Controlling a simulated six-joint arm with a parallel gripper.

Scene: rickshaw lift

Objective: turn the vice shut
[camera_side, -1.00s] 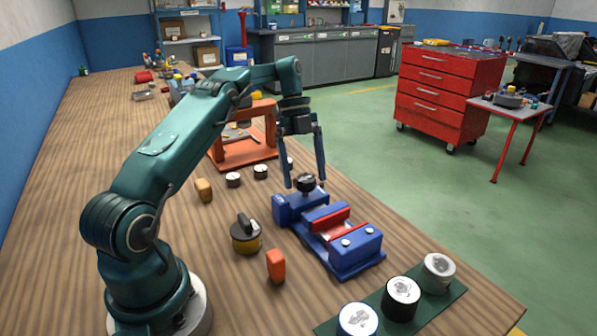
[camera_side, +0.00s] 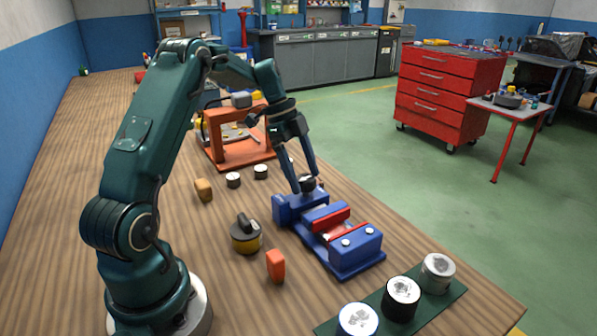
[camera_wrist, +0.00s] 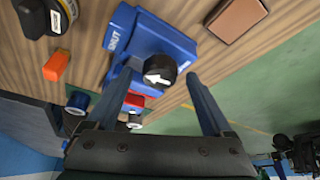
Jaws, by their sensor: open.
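The blue vice (camera_side: 347,255) stands on the wooden bench, with red jaw faces (camera_side: 325,220) in its middle. Its black round knob (camera_side: 307,184) sits at the far end. In the wrist view the gripper (camera_wrist: 160,85) has one finger on either side below the knob, with no clear contact.
An orange block (camera_side: 275,265) and a black and yellow round item (camera_side: 246,236) stand left of the vice. Several cylinders stand on a green mat (camera_side: 380,323) in front. An orange frame (camera_side: 245,152) stands behind. Bare bench lies at left.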

